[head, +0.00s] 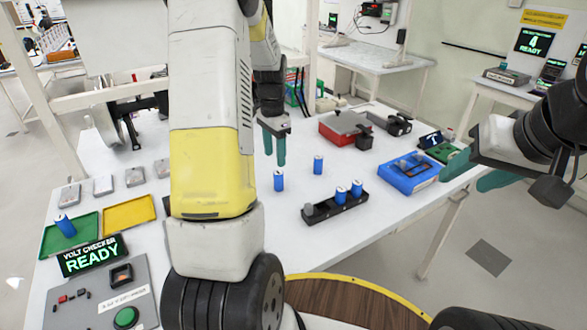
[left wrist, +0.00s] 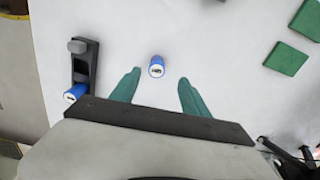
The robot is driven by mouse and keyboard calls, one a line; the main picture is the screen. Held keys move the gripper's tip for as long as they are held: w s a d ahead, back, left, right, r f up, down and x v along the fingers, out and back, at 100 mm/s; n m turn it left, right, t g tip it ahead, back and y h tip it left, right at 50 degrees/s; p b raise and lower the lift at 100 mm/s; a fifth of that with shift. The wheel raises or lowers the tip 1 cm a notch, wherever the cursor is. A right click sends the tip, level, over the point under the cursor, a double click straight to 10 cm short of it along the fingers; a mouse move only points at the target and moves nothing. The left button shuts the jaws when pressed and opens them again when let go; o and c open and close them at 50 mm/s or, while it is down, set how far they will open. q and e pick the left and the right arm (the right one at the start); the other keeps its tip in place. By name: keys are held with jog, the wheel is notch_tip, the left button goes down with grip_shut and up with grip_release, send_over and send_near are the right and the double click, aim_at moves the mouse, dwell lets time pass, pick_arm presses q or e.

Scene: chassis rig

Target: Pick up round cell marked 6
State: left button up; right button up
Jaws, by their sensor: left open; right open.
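Several blue round cells with pale tops are in view; no number is readable. In the head view, one cell (head: 278,181) stands below my left gripper (head: 274,150), and another (head: 318,165) stands to its right. Two more, including this cell (head: 356,189), stand in a black holder (head: 334,207). One cell (head: 64,226) lies tilted in a green tray (head: 52,239). In the left wrist view, one cell (left wrist: 156,67) shows between and just beyond the open, empty fingers (left wrist: 153,88). My right gripper (head: 480,172) is open and empty at the table's right edge.
A yellow tray (head: 128,214), volt checker display (head: 93,256) reading READY, and control panel (head: 105,295) are at left. A blue box (head: 408,175) and red box (head: 343,127) stand at right and back. White table shows clear around the loose cells.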

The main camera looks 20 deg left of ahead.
aim_at(278, 172)
pick_arm(q)
jog(key=f, duration=0.8)
jog(key=shift+w+d, duration=0.15)
jog(key=shift+d, duration=0.25)
jog(key=shift+c, duration=0.2)
grip_shut()
